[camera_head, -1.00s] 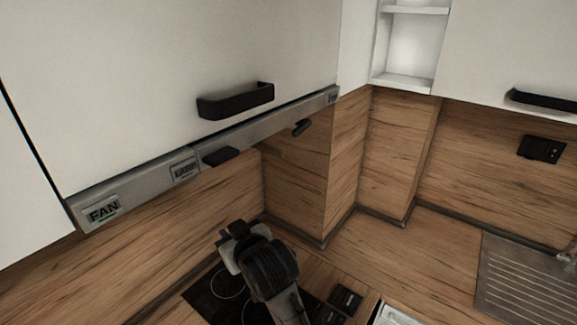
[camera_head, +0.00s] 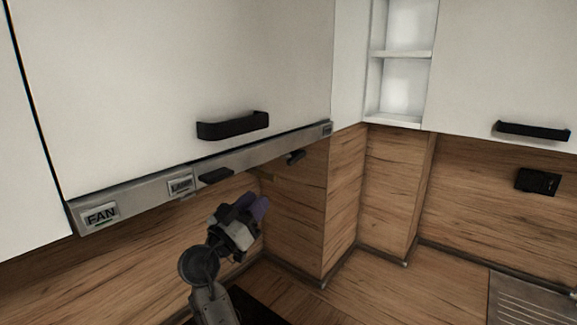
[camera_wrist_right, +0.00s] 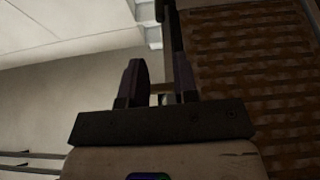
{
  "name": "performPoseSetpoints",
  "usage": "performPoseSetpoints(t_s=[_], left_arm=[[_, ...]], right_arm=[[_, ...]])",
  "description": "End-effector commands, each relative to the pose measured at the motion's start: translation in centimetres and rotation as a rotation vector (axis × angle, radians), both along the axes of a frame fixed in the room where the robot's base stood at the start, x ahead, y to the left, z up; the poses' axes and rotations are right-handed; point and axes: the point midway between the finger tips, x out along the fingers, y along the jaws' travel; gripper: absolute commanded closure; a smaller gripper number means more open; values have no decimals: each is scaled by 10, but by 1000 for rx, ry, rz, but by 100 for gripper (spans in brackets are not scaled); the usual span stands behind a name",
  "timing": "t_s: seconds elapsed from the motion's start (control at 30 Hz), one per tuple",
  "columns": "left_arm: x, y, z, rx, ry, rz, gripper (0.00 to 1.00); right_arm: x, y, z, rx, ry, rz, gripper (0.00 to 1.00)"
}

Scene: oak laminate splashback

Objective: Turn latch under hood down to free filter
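The range hood's grey front strip (camera_head: 130,203) runs below a white cabinet. A small dark latch-like piece (camera_head: 296,157) hangs under its far end, and a dark tab (camera_head: 216,175) sits on its lower front edge. My right gripper (camera_head: 253,202) is raised below the hood, fingers pointing up, apart from both pieces in the head view. In the right wrist view the fingers (camera_wrist_right: 156,72) stand apart with a gap between them. A brown meshed panel (camera_wrist_right: 255,80), apparently the filter, is right of them. The latch cannot be clearly told from the dark finger there. My left gripper is out of view.
A dark handle (camera_head: 233,125) projects from the white cabinet above the hood. The wooden splashback (camera_head: 300,215) and its corner stand behind my right gripper. A dark cooktop (camera_head: 245,309) lies below. Open white shelves (camera_head: 400,90) are at the right.

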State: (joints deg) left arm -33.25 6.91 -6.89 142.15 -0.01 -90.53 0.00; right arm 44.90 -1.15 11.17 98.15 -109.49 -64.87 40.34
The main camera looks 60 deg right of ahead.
Motion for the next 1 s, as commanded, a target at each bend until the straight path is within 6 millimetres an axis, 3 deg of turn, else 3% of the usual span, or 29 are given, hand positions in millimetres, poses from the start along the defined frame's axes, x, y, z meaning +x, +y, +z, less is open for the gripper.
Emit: performPoseSetpoints(t_s=[0.27,0.7,1.0], left_arm=[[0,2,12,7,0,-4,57],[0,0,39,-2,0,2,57],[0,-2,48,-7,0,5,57]], right_arm=[[-3,-26,14,-1,-31,10,72],[-10,-98,43,0,-29,11,72],[-13,-123,52,1,-29,11,72]])
